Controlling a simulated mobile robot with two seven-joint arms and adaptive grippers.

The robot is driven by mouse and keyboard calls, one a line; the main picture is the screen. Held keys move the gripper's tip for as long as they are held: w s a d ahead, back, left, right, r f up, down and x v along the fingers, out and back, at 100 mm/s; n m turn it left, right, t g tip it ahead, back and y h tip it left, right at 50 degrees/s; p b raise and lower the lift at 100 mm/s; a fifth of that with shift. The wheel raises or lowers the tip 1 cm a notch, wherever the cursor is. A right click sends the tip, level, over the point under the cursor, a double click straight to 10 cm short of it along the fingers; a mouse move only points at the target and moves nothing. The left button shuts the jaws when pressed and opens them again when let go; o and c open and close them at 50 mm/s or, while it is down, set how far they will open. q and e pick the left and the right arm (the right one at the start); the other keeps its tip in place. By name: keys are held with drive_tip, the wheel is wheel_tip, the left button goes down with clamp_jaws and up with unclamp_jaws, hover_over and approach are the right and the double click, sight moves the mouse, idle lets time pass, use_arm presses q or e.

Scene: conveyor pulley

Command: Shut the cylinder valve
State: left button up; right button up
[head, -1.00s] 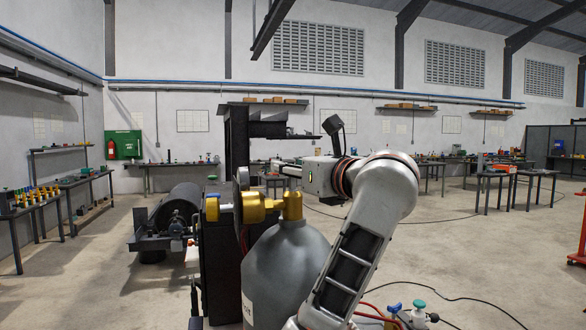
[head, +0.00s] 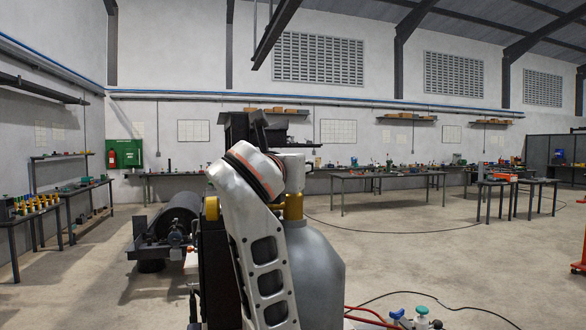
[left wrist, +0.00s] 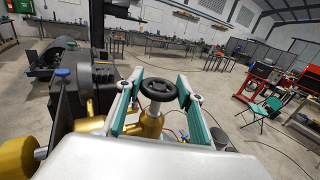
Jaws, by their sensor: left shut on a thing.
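The grey gas cylinder (head: 318,268) stands upright in the head view, partly behind my left arm. Its brass valve (head: 293,206) shows just right of the arm, and also in the left wrist view (left wrist: 152,124). The valve's black round handwheel (left wrist: 158,89) sits between the teal-padded fingers of my left gripper (left wrist: 160,75) in the left wrist view. The gripper is shut on the handwheel, one finger on each side. In the head view my arm hides the handwheel and the fingers. My right gripper is not in view.
A dark conveyor frame with a drum (head: 178,208) stands left of the cylinder. A brass gauge or regulator (left wrist: 18,158) is close at the lower left of the left wrist view. Hoses and small valves (head: 410,318) lie right of the cylinder. The floor beyond is open.

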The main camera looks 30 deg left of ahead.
use_arm(q)
drive_tip(key=shift+m+t+h, duration=0.3)
drive_tip(key=shift+m+h, duration=0.4)
drive_tip(key=shift+h, duration=0.7)
drive_tip(key=o, duration=1.1)
drive_tip(key=shift+s+d, duration=0.25)
drive_tip(key=shift+s, duration=1)
drive_tip(key=shift+s+d, duration=0.2)
drive_tip(key=shift+s, duration=1)
drive_tip(key=shift+s+d, duration=0.25)
drive_tip(key=shift+s, duration=1)
